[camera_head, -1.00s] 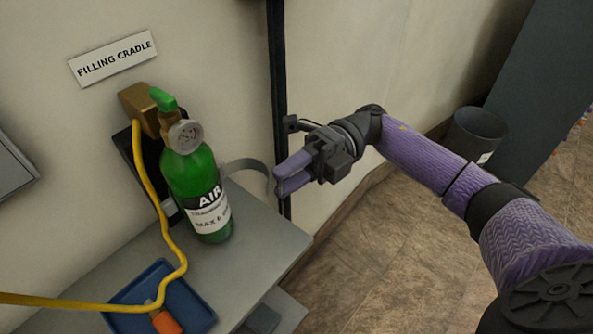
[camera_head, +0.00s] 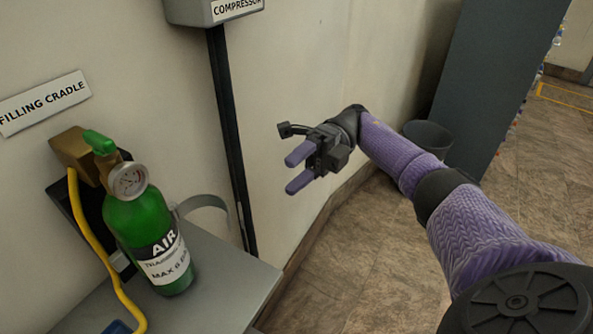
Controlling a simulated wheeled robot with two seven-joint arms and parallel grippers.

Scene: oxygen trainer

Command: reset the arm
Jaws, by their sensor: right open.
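My right gripper (camera_head: 299,168) is open and empty, in the air in front of the wall, to the right of the grey bench. My purple right arm comes in from the lower right. A green air cylinder (camera_head: 137,222) with a pressure gauge stands upright on the bench at the left, apart from the gripper. A grey curved strap (camera_head: 207,201) reaches out to the right beside the cylinder. My left gripper is not in view.
The grey bench (camera_head: 225,281) ends at the lower middle. A yellow hose (camera_head: 93,243) hangs from the brass block (camera_head: 76,153) under the FILLING CRADLE sign (camera_head: 42,103). A compressor box (camera_head: 213,10) is on the wall. A dark bin (camera_head: 427,139) stands on the floor.

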